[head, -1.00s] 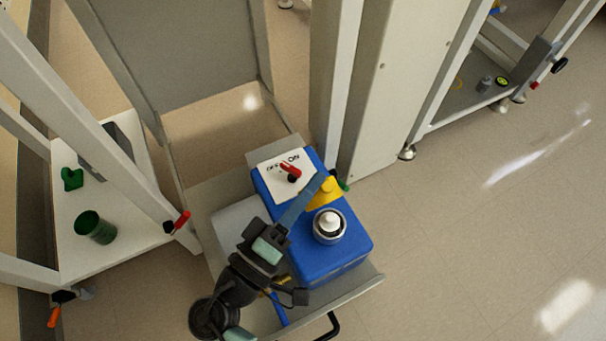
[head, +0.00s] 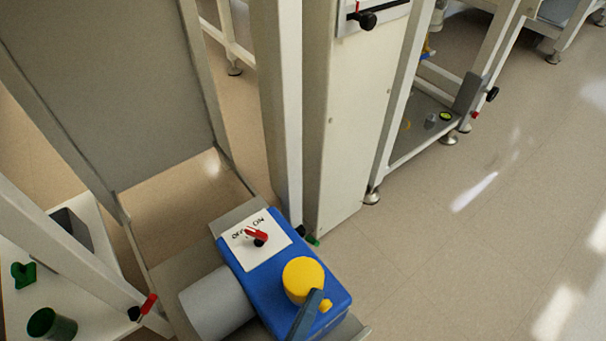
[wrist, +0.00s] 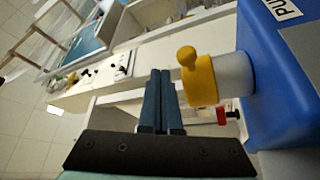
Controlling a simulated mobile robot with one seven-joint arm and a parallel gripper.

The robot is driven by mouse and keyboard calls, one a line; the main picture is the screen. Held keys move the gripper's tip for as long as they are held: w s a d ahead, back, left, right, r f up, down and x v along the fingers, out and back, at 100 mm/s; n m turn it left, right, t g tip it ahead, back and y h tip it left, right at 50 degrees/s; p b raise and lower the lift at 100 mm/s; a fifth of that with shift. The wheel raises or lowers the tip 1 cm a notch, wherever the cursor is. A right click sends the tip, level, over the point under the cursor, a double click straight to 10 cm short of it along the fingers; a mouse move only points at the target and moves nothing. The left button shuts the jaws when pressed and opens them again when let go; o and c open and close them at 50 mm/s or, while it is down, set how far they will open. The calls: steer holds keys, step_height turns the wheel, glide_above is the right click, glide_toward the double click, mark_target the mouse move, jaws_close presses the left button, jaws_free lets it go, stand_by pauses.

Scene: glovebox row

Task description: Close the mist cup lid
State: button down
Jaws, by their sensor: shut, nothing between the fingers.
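The blue mist unit (head: 265,285) stands on a grey shelf, with a white plate and red ON/OFF switch (head: 256,236) on top. The yellow lid (head: 302,277) lies over the mist cup and hides its opening in the head view.
A large grey cylinder (head: 217,303) lies left of the unit. White frame posts (head: 283,120) and a pale cabinet (head: 345,130) stand behind it. A side shelf at left holds a green cup (head: 50,325). The floor at right is clear.

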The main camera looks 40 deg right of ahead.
steer(key=shift+s+f, duration=0.3)
steer(key=shift+f, duration=0.3)
steer(key=shift+s+f, duration=0.25)
steer(key=shift+f, duration=0.3)
steer(key=shift+s+f, duration=0.1)
steer(key=shift+f, duration=0.1)
steer(key=shift+d, duration=0.1)
